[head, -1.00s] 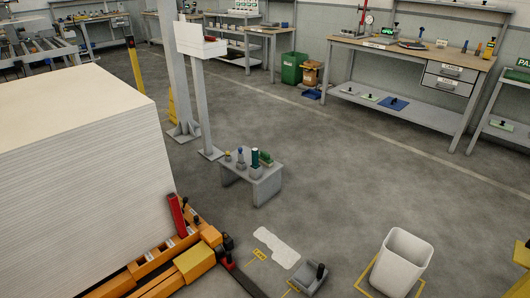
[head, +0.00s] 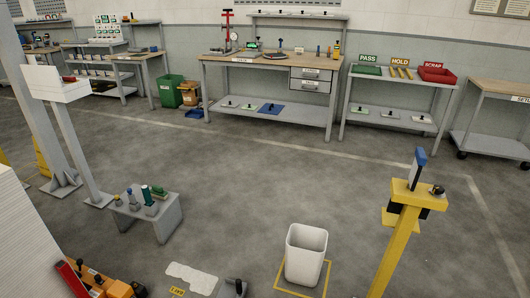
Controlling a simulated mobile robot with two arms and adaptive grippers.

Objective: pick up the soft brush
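No object in the head view can be made out for certain as the soft brush. A low grey stand (head: 168,223) at the lower left holds several small tools. Among them are a dark teal upright piece (head: 147,195), a green block-like piece (head: 159,192) and a blue-topped piece (head: 130,196). They are too small to tell which, if any, is the brush. Neither of my grippers is in the view.
A white bin (head: 306,255) stands in a yellow floor outline. A yellow post (head: 398,245) rises at the right. A workbench (head: 225,69) and a PASS/HOLD/SCRAP shelf (head: 400,83) line the back wall. The middle floor is open.

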